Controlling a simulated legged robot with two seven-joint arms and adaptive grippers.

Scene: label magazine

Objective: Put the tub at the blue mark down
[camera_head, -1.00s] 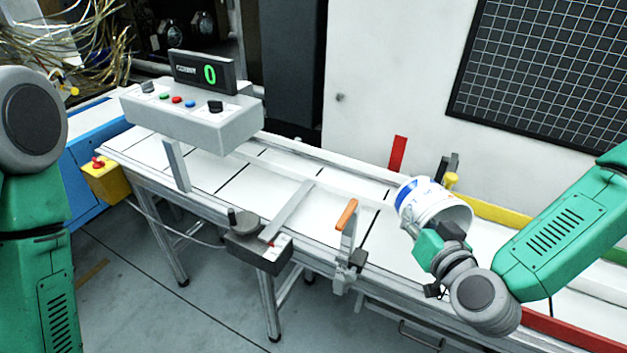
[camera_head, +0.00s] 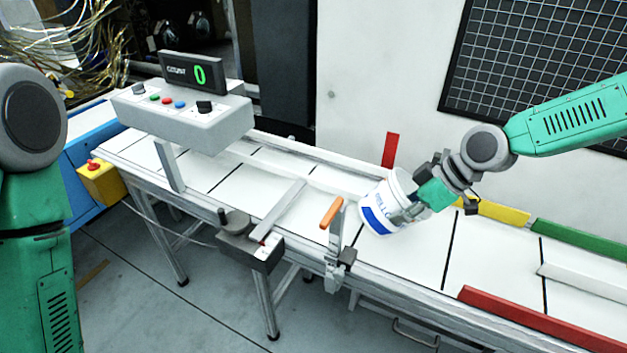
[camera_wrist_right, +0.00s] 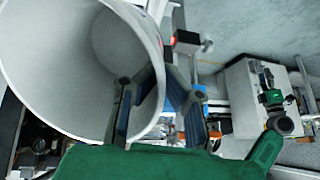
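The white tub (camera_head: 375,214) with blue lettering and a blue band is over the conveyor, right of the orange-handled stop. It is tilted, and I cannot tell whether its base touches the belt. My right gripper (camera_head: 413,208) is shut on the tub's wall at the rim. In the right wrist view the tub (camera_wrist_right: 75,60) fills the upper left, with its wall between the fingers of the gripper (camera_wrist_right: 155,105). No separate blue mark is clear on the conveyor. My left arm stands at the left edge; its gripper is out of view.
The conveyor (camera_head: 480,255) has black cross lines and low rails. A red upright flag (camera_head: 390,150) stands behind the tub. Yellow (camera_head: 500,211), green (camera_head: 575,240) and red (camera_head: 530,325) strips line its right part. A control box (camera_head: 185,115) stands over the belt at left.

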